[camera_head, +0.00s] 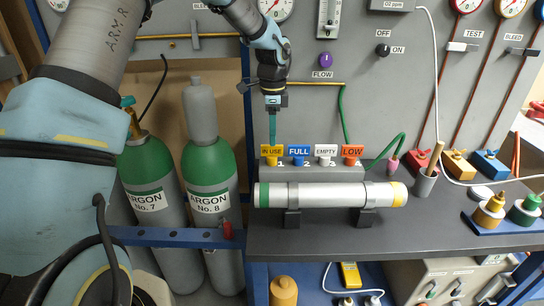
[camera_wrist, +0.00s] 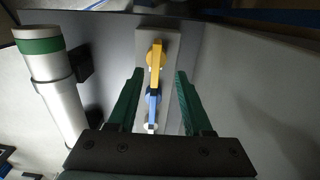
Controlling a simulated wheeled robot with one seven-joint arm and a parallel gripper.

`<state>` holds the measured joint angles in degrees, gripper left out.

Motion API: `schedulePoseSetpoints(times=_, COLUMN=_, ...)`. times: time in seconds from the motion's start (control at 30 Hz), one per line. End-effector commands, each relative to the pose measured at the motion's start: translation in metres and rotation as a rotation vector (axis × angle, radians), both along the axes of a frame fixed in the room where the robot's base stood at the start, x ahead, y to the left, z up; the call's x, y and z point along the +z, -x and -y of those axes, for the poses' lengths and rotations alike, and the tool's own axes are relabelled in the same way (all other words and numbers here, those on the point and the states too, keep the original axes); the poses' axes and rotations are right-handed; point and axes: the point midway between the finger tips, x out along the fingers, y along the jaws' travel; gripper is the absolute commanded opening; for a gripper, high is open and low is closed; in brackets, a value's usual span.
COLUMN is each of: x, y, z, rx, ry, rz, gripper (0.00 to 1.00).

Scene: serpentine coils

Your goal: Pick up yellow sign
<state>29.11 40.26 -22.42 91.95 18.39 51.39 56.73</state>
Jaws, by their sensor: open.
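The yellow sign (camera_head: 271,150), marked IN USE, stands upright at the left end of a row of signs on a grey block (camera_head: 340,173). In the wrist view the yellow sign (camera_wrist: 156,62) shows edge-on as a thin strip. My gripper (camera_head: 272,140) points down over the yellow sign, with its fingertips close to the sign's top edge. In the wrist view my gripper (camera_wrist: 159,74) is open, its green fingers either side of the line of signs and apart from it. I cannot tell the exact height gap.
Blue (camera_head: 298,151), white (camera_head: 325,151) and orange (camera_head: 351,151) signs stand close to the right. A silver cylinder (camera_head: 325,195) lies in front on the bench. The grey panel (camera_head: 400,90) rises behind. Argon bottles (camera_head: 212,185) stand left of the bench.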

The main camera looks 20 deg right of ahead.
Motion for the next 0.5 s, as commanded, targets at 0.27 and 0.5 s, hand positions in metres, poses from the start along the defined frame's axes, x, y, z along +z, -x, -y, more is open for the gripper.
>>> schedulePoseSetpoints(times=0.27, x=-0.037, y=0.007, z=-0.002, rx=-0.001, ry=-0.003, rz=-0.003, gripper=0.50)
schedulePoseSetpoints(times=0.5, x=-0.046, y=0.007, z=-0.001, rx=0.000, ry=-0.001, rz=-0.002, gripper=0.50)
